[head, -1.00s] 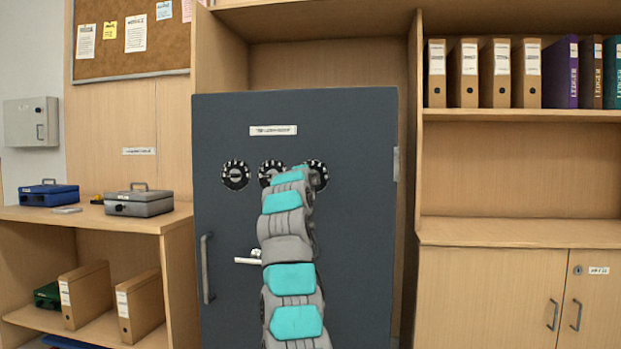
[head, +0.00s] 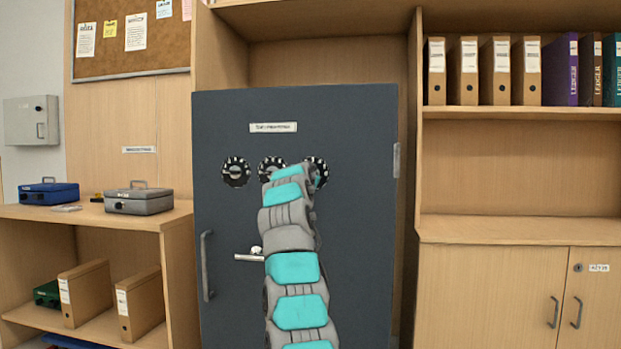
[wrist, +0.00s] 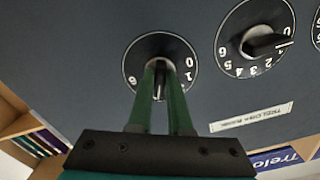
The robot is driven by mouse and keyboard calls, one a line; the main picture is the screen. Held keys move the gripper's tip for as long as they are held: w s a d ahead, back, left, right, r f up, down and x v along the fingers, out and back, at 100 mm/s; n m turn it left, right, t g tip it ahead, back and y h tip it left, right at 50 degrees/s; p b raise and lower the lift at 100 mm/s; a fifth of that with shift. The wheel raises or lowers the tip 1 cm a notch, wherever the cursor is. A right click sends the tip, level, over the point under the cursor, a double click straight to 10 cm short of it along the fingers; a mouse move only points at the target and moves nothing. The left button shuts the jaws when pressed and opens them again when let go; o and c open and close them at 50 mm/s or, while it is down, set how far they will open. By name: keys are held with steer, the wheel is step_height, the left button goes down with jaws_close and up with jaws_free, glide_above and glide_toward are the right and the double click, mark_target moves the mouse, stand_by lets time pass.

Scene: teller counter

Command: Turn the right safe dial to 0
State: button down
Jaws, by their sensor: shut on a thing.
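The right safe dial (head: 318,168) is black with white digits, on the upper right of the grey safe door (head: 355,250). My gripper (wrist: 160,72) is shut on the right dial's knob, with its two green fingers on either side of it. In the wrist view, which is turned over, this right dial (wrist: 184,50) is on the left. Its digits 0 and 1 show on its right side. My fingers cover part of its scale, so I cannot tell which digit the knob points to. In the head view my arm hides the fingertips.
The middle dial (wrist: 255,38) is close beside the held one, and the left dial (head: 236,171) is farther along. A white label (head: 273,127) is above the dials. A lever handle (head: 250,256) and a long pull (head: 206,266) are lower on the door.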

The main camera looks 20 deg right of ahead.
steer(key=shift+n+p, duration=4.05)
steer(key=shift+n, duration=7.35)
steer(key=c, duration=0.8)
jaws_free()
steer(key=shift+c, duration=0.2)
